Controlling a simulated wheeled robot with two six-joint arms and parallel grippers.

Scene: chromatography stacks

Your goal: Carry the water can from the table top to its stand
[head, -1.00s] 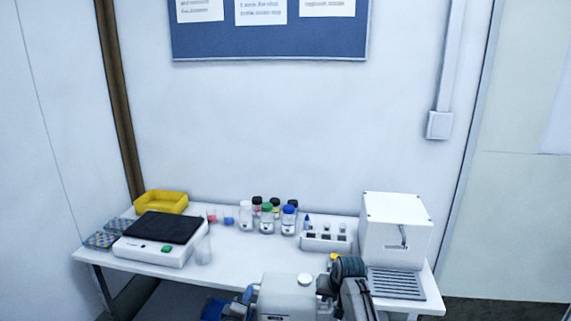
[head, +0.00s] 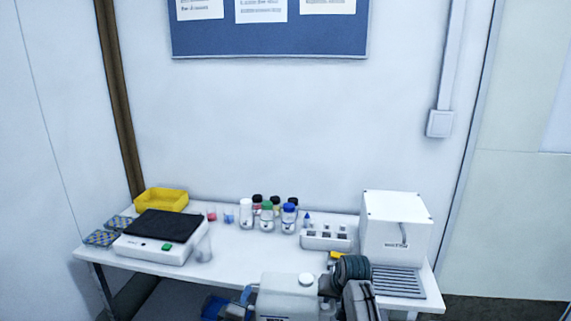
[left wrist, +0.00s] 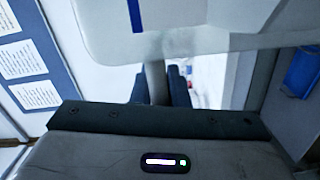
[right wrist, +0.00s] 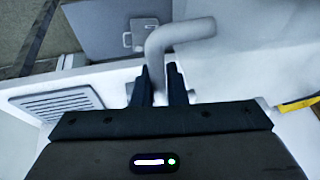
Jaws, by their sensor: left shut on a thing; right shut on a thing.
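The water can (head: 285,293) is a pale, boxy container with a white cap, low in the head view in front of the table's front edge. Its wall with a blue stripe fills the top of the left wrist view (left wrist: 190,30). My left gripper (left wrist: 162,85) is shut on a grey bar at the can's left side. My right gripper (right wrist: 160,85) is shut on a bent grey tube, seemingly the can's handle on the other side. In the head view my right gripper (head: 326,285) is partly hidden by its wrist. I cannot make out the can's stand.
The white table (head: 240,257) carries a balance (head: 155,248), a yellow tray (head: 161,200), several bottles, a vial rack (head: 326,240) and a white machine (head: 396,228) with a drip grate (head: 398,284). The table's middle front is clear.

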